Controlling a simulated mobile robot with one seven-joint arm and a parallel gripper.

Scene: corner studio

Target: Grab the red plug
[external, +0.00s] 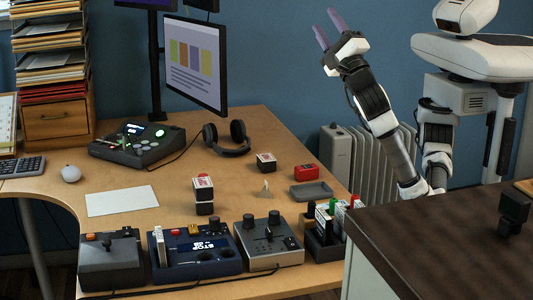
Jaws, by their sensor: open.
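My gripper (326,21) is raised high in front of the blue wall, its two purple fingers pointing up and apart, with nothing between them. It is well above the desk and far from the objects on it. A red-topped piece (355,201) stands at the right end of a dark rack (322,250) at the desk's right front corner, beside green-topped and black-topped pieces. It looks like the red plug, but it is small and its lower part is hidden. A red block (306,172) also lies on the desk, behind a grey tray.
The grey tray (311,191) is near the desk's right edge. Control boxes (195,252) line the front edge. A red-and-white topped stack (203,196), a black box (266,162) and headphones (228,140) stand behind. A dark counter (440,240) fills the right foreground.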

